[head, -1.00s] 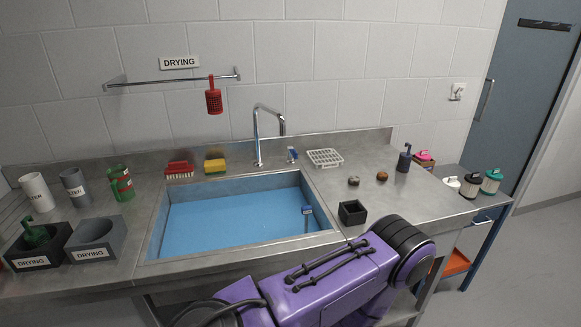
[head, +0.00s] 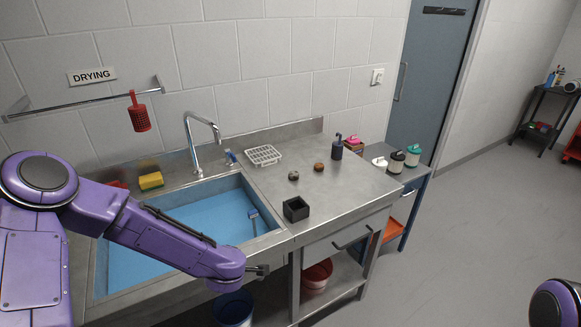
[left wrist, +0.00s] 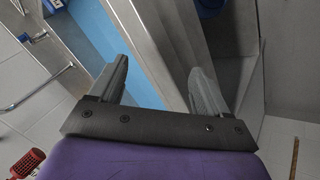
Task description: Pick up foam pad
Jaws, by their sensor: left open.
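No thing in view is plainly a foam pad. A yellow sponge-like block (head: 151,181) lies on the counter behind the sink's left part and may be it; I cannot tell. A pink item (head: 354,142) at the counter's far right end is too small to make out. My right gripper is out of view.
The sink (head: 272,222) holds blue water. A black open box (head: 296,209), a white rack (head: 263,155), two small round lumps and a dark pump bottle (head: 337,147) stand on the counter. A red bucket (head: 317,272) is on the lower shelf.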

